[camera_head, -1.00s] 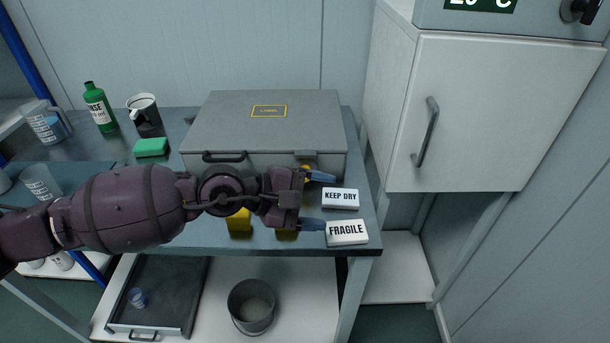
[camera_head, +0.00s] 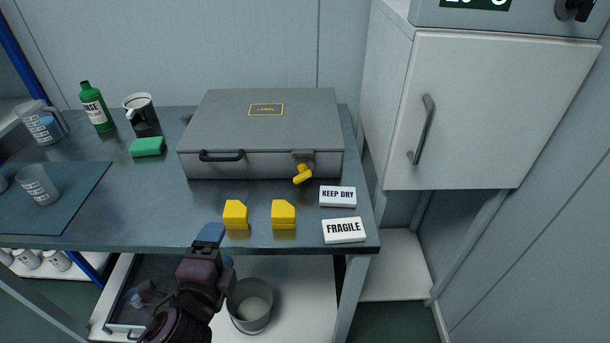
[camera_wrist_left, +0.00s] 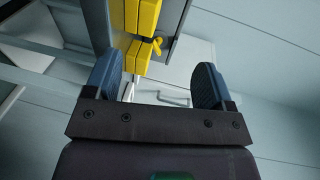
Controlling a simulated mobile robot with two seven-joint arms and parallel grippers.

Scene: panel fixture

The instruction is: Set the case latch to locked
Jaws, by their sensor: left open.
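The grey case (camera_head: 262,125) lies closed on the bench, with a black carry handle (camera_head: 221,156) on its front. A yellow latch (camera_head: 302,174) sits at the right of the case front. Its lever is tilted, with its lower end toward the left. The latch also shows small in the left wrist view (camera_wrist_left: 157,45), beyond the fingers. My left gripper (camera_head: 218,248) is open and empty at the bench's front edge, below and left of the latch and well apart from it. Both blue fingers show spread in the left wrist view (camera_wrist_left: 165,88). My right gripper is out of view.
Two yellow blocks (camera_head: 236,215) (camera_head: 284,214) stand before the case. Signs "KEEP DRY" (camera_head: 338,196) and "FRAGILE" (camera_head: 344,230) lie at right. A green sponge (camera_head: 148,147), bottle (camera_head: 97,107) and jug (camera_head: 142,114) are at left. A white cabinet (camera_head: 480,110) stands at right.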

